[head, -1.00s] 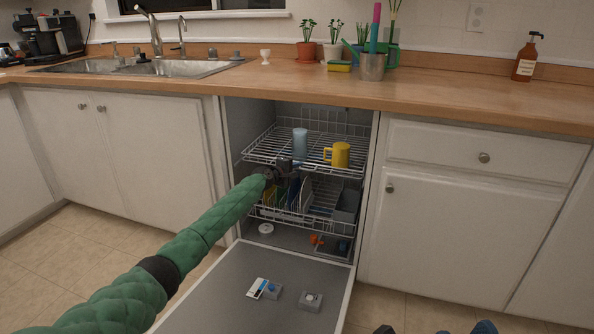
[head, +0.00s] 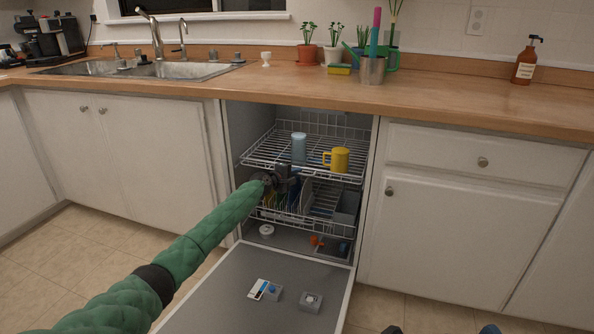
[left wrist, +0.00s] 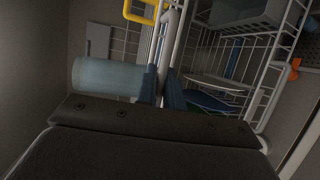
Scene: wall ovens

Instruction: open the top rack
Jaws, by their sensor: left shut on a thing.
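The top rack (head: 262,151) is a white wire rack inside the open dishwasher, with a light blue cup (head: 299,147) and a yellow mug (head: 340,159) standing on it. My left gripper (head: 288,171) is at the rack's front edge, left of its middle. In the left wrist view my left gripper (left wrist: 163,88) is shut on a pale wire bar of the top rack (left wrist: 174,45). The cup also shows there (left wrist: 105,78), with part of the mug (left wrist: 143,12). My right gripper is not in view.
The lower rack (head: 325,226) holds plates and a grey basket. The dishwasher door (head: 235,290) is folded down, with small items on it. Cabinets stand on both sides. The counter (head: 430,105) runs above the opening.

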